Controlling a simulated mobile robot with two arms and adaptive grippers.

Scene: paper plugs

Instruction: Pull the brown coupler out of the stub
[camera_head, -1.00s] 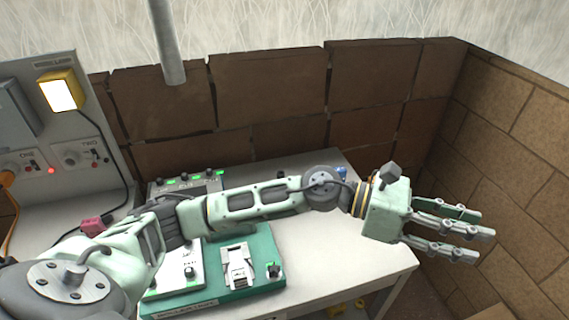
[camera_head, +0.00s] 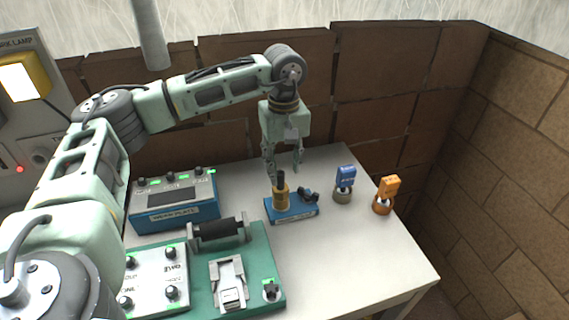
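An ochre-brown upright cylinder (camera_head: 281,199), which looks like the brown coupler in its stub, stands on a small blue base (camera_head: 306,210) near the middle of the table. A dark narrow piece rises from its top. The seam between coupler and stub is too small to make out. My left gripper (camera_head: 284,173) points down just above and behind it. Its fingers are apart and nothing shows between them. I cannot tell whether a finger touches the dark piece. My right gripper is not in view.
A small black part (camera_head: 308,194) sits on the same base. A blue connector (camera_head: 345,178) and an orange connector (camera_head: 389,186) stand to the right. A blue control box (camera_head: 176,213) and a green board (camera_head: 262,250) lie to the left. The table's front right is clear.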

